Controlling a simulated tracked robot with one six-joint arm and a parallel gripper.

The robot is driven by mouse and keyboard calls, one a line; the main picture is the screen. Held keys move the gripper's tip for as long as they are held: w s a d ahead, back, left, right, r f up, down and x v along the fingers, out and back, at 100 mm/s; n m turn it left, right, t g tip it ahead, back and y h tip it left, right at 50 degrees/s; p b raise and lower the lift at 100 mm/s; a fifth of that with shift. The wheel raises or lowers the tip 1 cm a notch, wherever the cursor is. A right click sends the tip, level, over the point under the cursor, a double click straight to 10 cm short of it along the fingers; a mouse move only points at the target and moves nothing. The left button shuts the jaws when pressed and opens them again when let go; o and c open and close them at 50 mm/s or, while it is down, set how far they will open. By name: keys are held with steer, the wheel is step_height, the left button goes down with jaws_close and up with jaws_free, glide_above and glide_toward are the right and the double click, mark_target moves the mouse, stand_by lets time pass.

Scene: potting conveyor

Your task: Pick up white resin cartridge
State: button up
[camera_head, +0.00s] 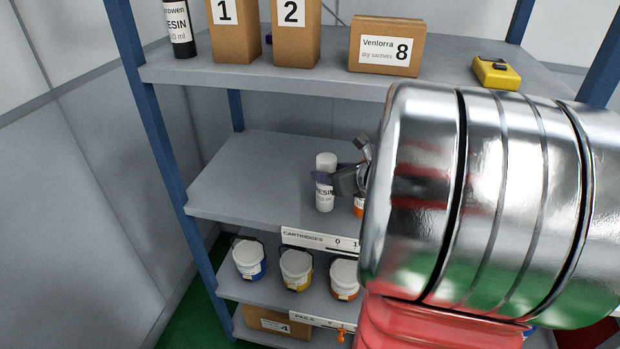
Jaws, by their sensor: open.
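The white resin cartridge (325,199) stands upright on the middle shelf (250,180), near the label strip that reads CARTRIDGES (308,239). Its dark "RESIN" lettering faces me. My gripper (330,178) is open at the cartridge's upper part, with a dark finger crossing in front of it below the white cap. I cannot tell whether the fingers touch it. My large shiny arm link hides the right side of the shelf.
An orange-marked cartridge (359,206) stands just right, mostly hidden. The upper shelf holds a black resin bottle (180,28), numbered boxes (386,47) and a yellow device (496,72). Pails (249,258) stand below. The middle shelf's left part is clear.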

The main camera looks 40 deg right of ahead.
stand_by(0.5)
jaws_close()
stand_by(0.3)
